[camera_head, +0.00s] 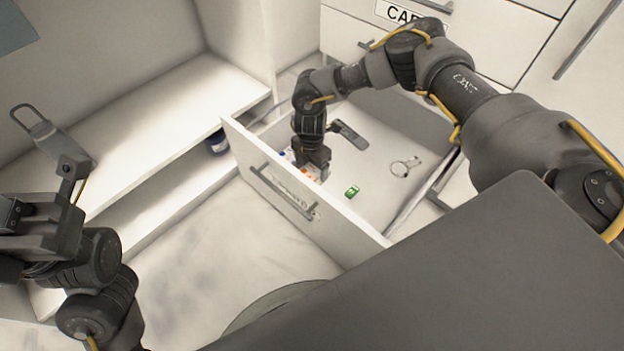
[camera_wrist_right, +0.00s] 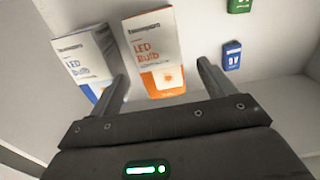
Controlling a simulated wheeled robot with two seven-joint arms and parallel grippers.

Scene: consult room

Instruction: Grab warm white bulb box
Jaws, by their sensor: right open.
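The warm white bulb box is the white and orange LED bulb box (camera_wrist_right: 152,45). It stands between the two fingers of my right gripper (camera_wrist_right: 163,78) in the right wrist view, with gaps at its sides. In the head view my right gripper (camera_head: 312,165) reaches down into the open drawer (camera_head: 335,230), over the boxes, and mostly hides them. The right gripper is open. A similar white and blue LED bulb box (camera_wrist_right: 84,62) stands just left of the orange one, close to the left finger. My left gripper (camera_head: 22,222) is at the left edge; its fingers are not clear.
A green battery (camera_head: 351,191) and a wire-like ring item (camera_head: 405,167) lie on the drawer floor. The drawer walls enclose the gripper closely. An open shelf (camera_head: 150,130) is to the left.

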